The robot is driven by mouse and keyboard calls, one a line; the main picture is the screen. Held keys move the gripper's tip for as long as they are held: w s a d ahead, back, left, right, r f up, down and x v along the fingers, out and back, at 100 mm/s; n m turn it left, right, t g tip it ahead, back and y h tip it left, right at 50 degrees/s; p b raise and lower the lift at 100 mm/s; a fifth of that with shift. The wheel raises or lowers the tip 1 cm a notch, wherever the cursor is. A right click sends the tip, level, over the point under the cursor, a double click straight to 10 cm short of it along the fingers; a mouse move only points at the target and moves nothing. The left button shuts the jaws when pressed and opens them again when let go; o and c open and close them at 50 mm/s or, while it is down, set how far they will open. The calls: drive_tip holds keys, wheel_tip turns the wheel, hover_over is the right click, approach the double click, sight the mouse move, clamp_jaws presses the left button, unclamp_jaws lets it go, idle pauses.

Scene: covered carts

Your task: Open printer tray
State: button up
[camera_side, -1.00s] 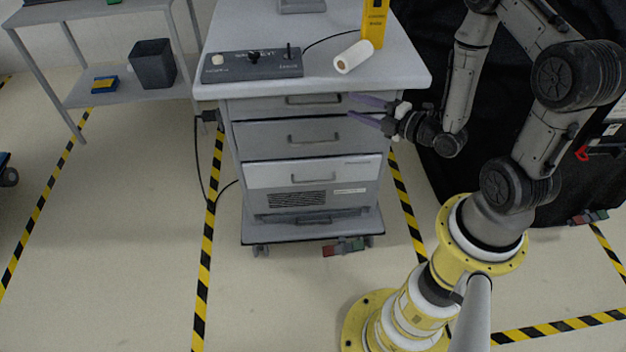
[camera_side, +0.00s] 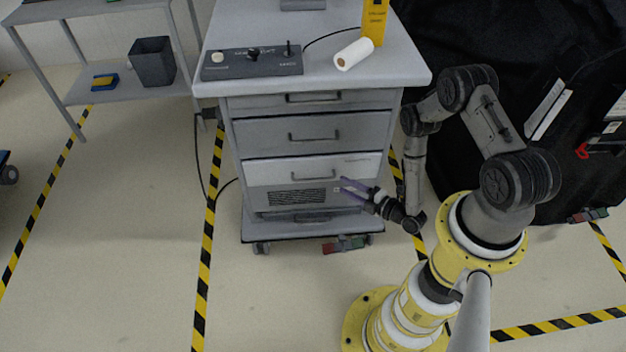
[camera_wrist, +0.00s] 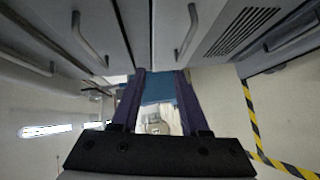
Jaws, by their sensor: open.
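The printer (camera_side: 270,175) is the white unit low in the grey cart, with a handle (camera_side: 313,178) and a dark vent grille (camera_side: 296,197) on its front. Below the grille is a dark slot with a dark handle (camera_side: 311,217), which looks like the tray front; it appears shut. My gripper (camera_side: 342,186) is open and empty, its purple fingers pointing left by the right part of the printer front. Whether it touches the front cannot be told. In the wrist view, my gripper (camera_wrist: 160,75) has clear space between its fingers, and the vent grille (camera_wrist: 240,32) lies up and right.
Two closed grey drawers (camera_side: 265,138) are above the printer. The cart top (camera_side: 405,65) holds a control box (camera_side: 252,64), a white roll (camera_side: 354,54) and a yellow box (camera_side: 375,20). A cable hangs at the cart's left.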

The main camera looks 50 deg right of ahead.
approach(313, 179)
drive_tip(key=w, duration=0.3)
drive_tip(key=w+f, duration=0.1)
drive_tip(key=w, duration=0.2)
drive_tip(key=w+f, duration=0.1)
drive_tip(key=w, duration=0.3)
clamp_jaws()
idle(0.4)
idle(1.2)
